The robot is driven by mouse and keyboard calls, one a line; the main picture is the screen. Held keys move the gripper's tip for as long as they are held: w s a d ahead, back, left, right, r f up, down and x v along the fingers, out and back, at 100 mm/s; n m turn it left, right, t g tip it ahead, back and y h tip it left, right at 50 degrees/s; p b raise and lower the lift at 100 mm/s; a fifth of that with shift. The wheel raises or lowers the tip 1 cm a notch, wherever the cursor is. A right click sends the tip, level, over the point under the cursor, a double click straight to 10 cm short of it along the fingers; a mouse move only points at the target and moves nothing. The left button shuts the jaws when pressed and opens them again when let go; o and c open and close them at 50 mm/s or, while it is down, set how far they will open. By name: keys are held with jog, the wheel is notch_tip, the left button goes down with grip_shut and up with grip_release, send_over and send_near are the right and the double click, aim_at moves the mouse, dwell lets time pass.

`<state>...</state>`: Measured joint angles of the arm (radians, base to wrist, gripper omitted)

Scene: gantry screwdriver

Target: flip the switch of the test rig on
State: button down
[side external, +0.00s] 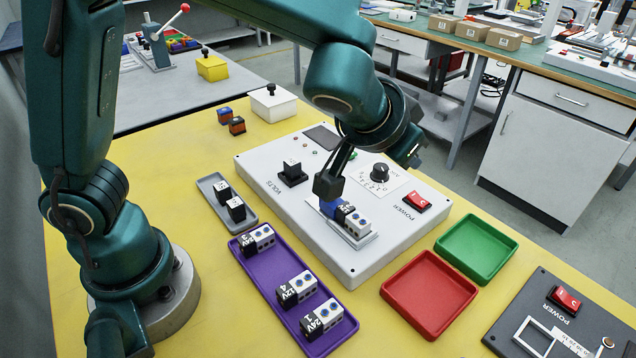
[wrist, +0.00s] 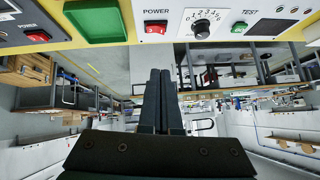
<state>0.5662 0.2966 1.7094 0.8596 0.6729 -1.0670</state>
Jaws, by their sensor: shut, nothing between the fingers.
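The test rig is a white panel (side external: 300,243) lying on the yellow table. Its red POWER switch (side external: 416,202) is at the right of the panel and also shows in the wrist view (wrist: 155,28); I cannot tell which side is pressed. My gripper (side external: 328,186) is shut and empty, its fingers together in the wrist view (wrist: 158,76). In the side view it is above the panel, left of the switch and clear of it, close over a module (side external: 355,222) in the rig's socket. I cannot tell whether it touches the module.
A dial (side external: 379,173) is behind the switch. A red tray (side external: 428,297) and a green tray (side external: 476,247) lie right of the rig. A dark panel (side external: 531,287) has its own red POWER switch (side external: 565,298). A purple tray (side external: 262,287) holds several modules.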

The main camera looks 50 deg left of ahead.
send_over(417, 193)
jog(key=s, duration=0.3)
jog(key=f, duration=0.5)
jog(key=shift+w+d+f, duration=0.15)
jog(key=shift+d+f, duration=0.1)
jog(key=shift+d, duration=0.15)
notch_tip(417, 193, down, 2)
jog(key=shift+a+f, duration=0.25)
jog(key=shift+f, duration=0.7)
jog(key=shift+w+a+f+h, duration=0.1)
jog(key=shift+a+f+h, duration=0.1)
jog(key=shift+f+h, duration=0.1)
jog(key=shift+d, duration=0.15)
jog(key=shift+d+r, duration=0.15)
jog(key=shift+d, duration=0.55)
